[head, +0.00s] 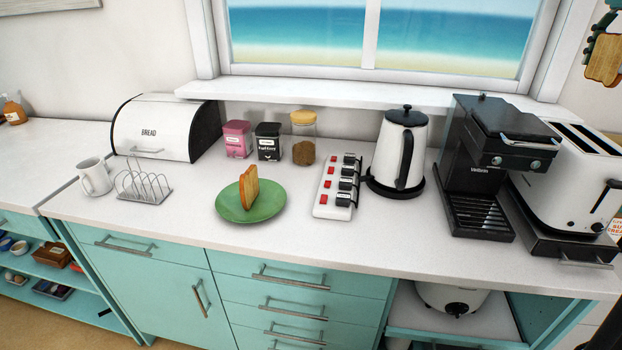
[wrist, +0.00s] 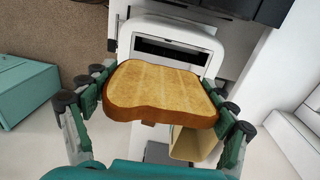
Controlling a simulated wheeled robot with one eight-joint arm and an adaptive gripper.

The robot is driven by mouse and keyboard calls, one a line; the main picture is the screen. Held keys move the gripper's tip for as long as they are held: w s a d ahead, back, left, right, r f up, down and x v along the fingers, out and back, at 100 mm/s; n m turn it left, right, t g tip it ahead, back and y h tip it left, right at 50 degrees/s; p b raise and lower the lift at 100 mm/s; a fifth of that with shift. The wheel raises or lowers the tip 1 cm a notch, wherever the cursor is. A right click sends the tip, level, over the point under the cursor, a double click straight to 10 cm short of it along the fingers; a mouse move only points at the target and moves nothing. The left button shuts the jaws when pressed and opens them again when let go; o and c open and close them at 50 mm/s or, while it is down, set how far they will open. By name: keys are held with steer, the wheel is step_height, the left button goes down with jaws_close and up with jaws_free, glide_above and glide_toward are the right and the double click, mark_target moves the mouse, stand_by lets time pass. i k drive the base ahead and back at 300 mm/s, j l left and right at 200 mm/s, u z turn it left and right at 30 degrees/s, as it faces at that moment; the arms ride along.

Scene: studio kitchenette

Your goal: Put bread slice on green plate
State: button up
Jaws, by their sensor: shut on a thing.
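A toasted bread slice (wrist: 160,92) is held between the green fingers of my gripper (wrist: 160,105) in the wrist view. My gripper (head: 597,42) is at the upper right edge of the head view, shut on this slice (head: 603,62), high above the counter. The green plate (head: 268,207) lies on the counter, left of the middle, far from my gripper. Another bread slice (head: 249,187) stands upright on the plate.
A white toaster (head: 570,185) stands at the right end of the counter, beside a black coffee machine (head: 478,170). A kettle (head: 400,150), a power strip (head: 338,188) and a toast rack (head: 143,186) are also on the counter. Free counter lies in front of the plate.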

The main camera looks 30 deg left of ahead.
mark_target(262, 205)
steer(key=j+u, duration=0.1)
steer(key=u, duration=0.4)
steer(key=k+j+u, duration=0.1)
steer(key=u, duration=1.35)
